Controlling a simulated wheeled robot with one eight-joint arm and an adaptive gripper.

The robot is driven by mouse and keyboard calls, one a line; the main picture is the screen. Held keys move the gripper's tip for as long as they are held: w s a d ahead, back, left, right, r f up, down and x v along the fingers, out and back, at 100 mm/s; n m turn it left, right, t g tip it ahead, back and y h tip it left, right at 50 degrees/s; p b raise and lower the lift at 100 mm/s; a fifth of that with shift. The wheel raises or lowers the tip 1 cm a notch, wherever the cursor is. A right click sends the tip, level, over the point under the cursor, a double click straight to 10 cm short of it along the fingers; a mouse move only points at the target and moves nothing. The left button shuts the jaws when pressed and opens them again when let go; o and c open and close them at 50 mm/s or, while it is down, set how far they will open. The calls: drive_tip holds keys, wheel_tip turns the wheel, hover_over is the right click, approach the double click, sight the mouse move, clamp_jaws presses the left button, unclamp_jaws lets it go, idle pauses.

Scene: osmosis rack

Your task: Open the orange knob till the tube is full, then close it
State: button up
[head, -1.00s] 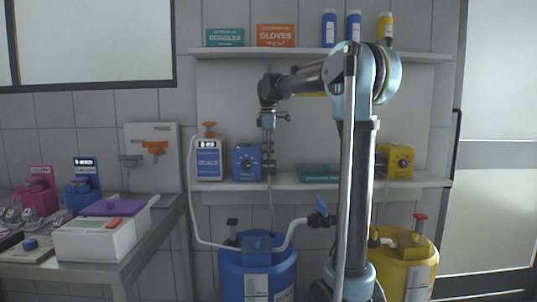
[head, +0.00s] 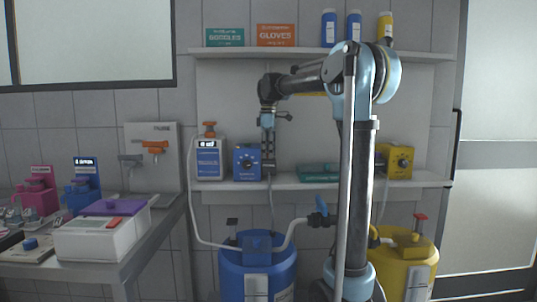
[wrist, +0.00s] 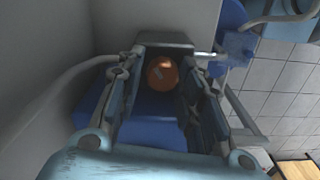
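An orange knob (head: 210,128) tops the blue-and-white box with a small display (head: 208,160) on the lower shelf. In the wrist view a round orange knob (wrist: 162,73) lies between my finger pads, with a blue surface below it. I cannot tell from the head view that these are the same knob. My gripper (head: 268,165) points down right of the blue dial box (head: 247,162). Its fingers (wrist: 163,85) stand apart on both sides of the knob, with gaps showing. A pale hose (head: 192,200) runs from the box toward the blue drum. Its fill level is not visible.
The blue drum (head: 230,278) with a blue-handled valve stands below the shelf (head: 330,182), and a yellow drum (head: 425,275) stands right. A green case (head: 318,170) and yellow box (head: 397,160) sit on the shelf. A bench (head: 150,235) with instruments stands left.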

drive_tip(key=shift+o, duration=0.4)
drive_tip(key=shift+r, duration=3.7)
drive_tip(key=shift+r+n, duration=0.15)
drive_tip(key=shift+n, duration=0.65)
drive_tip(key=shift+s+f, duration=0.1)
drive_tip(key=shift+f, duration=3.65)
drive_tip(key=shift+c, duration=0.3)
